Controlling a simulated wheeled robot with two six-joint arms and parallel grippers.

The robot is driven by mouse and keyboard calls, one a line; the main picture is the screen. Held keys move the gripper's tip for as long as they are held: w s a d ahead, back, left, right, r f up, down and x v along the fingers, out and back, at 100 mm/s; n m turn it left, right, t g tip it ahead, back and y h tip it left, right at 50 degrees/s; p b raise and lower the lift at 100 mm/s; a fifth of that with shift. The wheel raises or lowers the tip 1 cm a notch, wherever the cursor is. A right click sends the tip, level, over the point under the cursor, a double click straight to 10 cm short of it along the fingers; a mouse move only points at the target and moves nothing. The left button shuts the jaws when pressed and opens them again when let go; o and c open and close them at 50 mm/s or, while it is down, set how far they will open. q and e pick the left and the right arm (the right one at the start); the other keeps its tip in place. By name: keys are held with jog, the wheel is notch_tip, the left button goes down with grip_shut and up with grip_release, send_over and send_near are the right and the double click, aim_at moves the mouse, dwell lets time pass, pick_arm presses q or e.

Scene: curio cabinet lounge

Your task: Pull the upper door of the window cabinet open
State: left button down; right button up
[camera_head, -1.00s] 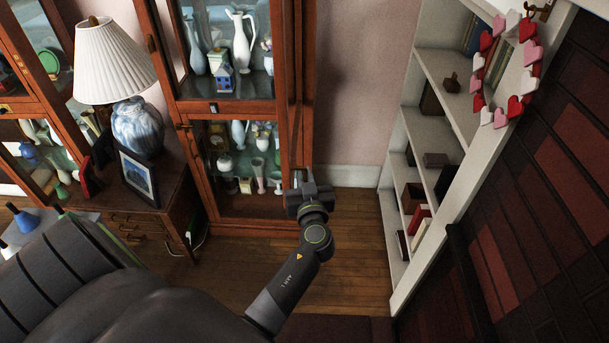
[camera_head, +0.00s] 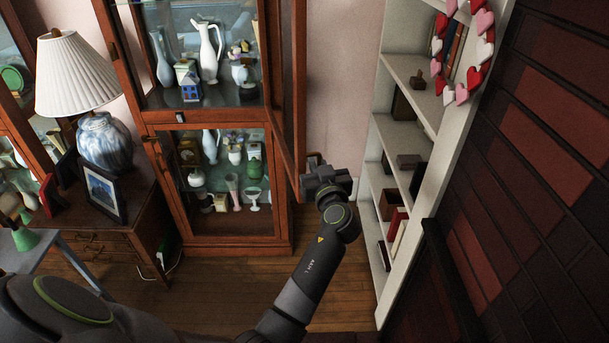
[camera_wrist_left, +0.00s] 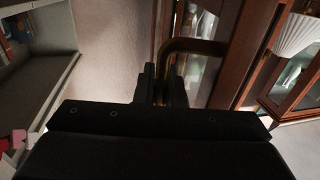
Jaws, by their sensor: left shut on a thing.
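The window cabinet (camera_head: 152,118) is red-brown wood with glazed sections, one above the other. Its upper door (camera_head: 299,90) stands swung out on the right side, seen nearly edge-on, with the upper shelves exposed. The lower door (camera_head: 285,190) is closed. My left gripper (camera_head: 318,170) is at the upper door's lower free end, shut on the brass door handle (camera_head: 312,155). In the left wrist view the bent handle (camera_wrist_left: 195,46) runs between the fingers (camera_wrist_left: 162,85). My right gripper is not seen.
A white bookshelf (camera_head: 398,140) stands right, with a heart garland (camera_head: 462,97). A lamp (camera_head: 105,140) and picture frame (camera_head: 103,190) stand on a wooden chest (camera_head: 140,225) left. Vases (camera_head: 208,50) fill the cabinet. Wooden floor (camera_head: 225,290) is clear before the cabinet.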

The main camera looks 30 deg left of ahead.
pick_arm(q)
jog(key=shift+w+d, duration=0.2)
jog(key=shift+w, duration=0.05)
jog(key=c, duration=1.8)
grip_release()
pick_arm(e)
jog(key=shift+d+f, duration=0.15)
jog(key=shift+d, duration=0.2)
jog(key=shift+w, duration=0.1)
